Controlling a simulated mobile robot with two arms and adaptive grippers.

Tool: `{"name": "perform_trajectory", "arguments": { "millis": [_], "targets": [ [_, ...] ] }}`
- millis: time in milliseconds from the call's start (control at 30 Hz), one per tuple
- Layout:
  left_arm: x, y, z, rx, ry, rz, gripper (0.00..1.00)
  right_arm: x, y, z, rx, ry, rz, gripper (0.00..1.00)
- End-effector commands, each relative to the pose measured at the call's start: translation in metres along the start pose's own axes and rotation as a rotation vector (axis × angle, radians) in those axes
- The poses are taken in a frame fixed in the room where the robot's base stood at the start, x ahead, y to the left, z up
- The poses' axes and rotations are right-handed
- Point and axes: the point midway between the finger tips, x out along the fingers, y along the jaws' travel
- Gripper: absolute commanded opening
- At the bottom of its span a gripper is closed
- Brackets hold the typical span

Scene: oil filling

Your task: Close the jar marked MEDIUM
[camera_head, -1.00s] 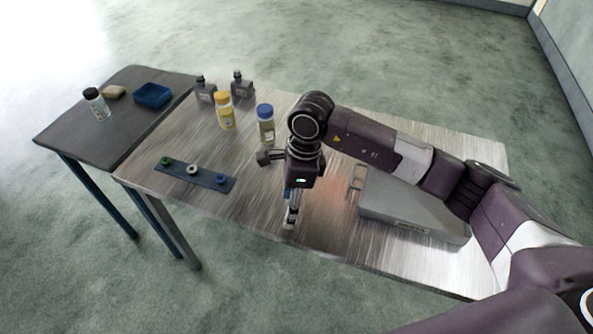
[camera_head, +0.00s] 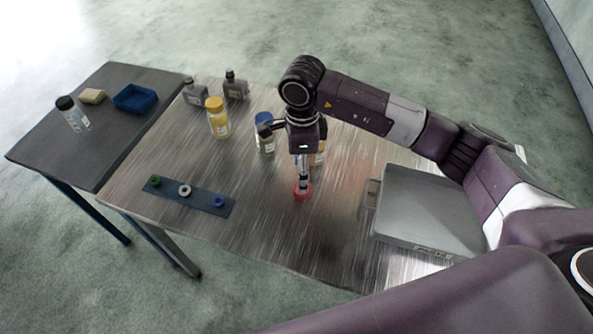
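Several lidded jars are in view, with labels too small to read. A yellow jar with a yellow lid (camera_head: 219,120) stands on the metal table. A jar with a blue lid (camera_head: 265,143) stands to its right, partly hidden by my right gripper. Part of another yellowish jar (camera_head: 319,154) shows behind the gripper. A clear jar with a black lid (camera_head: 74,115) is on the dark side table. My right gripper (camera_head: 303,184) points down at a small red lid-like piece (camera_head: 302,194). Whether it grips this piece is unclear. My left gripper is out of view.
A blue strip with green, white and blue rings (camera_head: 170,190) lies at the front left. Two dark bottles (camera_head: 236,88) stand at the back. A grey tray-like box (camera_head: 425,210) fills the right side. A blue bin (camera_head: 135,98) and tan block (camera_head: 92,96) are on the side table (camera_head: 100,150).

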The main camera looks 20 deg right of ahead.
Motion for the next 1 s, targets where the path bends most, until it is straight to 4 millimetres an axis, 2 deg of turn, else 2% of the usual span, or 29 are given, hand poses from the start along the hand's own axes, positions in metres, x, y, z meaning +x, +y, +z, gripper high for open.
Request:
{"name": "perform_trajectory", "arguments": {
  "millis": [200, 367, 533, 667, 867, 1000],
  "targets": [
    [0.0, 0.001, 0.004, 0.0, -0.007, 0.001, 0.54, 0.0, 0.0, 0.0, 0.0, 0.0, 0.001, 0.54],
    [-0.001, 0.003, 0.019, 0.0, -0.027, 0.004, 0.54, 0.001, 0.0, 0.0, 0.0, 0.0, 0.001, 0.54],
    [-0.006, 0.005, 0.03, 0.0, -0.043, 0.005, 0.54, 0.013, 0.001, 0.0, 0.001, 0.001, 0.005, 0.54],
    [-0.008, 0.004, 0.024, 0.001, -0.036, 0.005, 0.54, 0.025, 0.0, -0.001, 0.0, 0.001, 0.003, 0.54],
    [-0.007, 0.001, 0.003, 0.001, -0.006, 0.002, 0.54, 0.027, 0.0, 0.0, 0.0, 0.0, 0.001, 0.54],
    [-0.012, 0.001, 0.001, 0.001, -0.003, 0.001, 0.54, 0.03, -0.001, 0.0, 0.001, 0.0, 0.003, 0.54]
  ]
}}
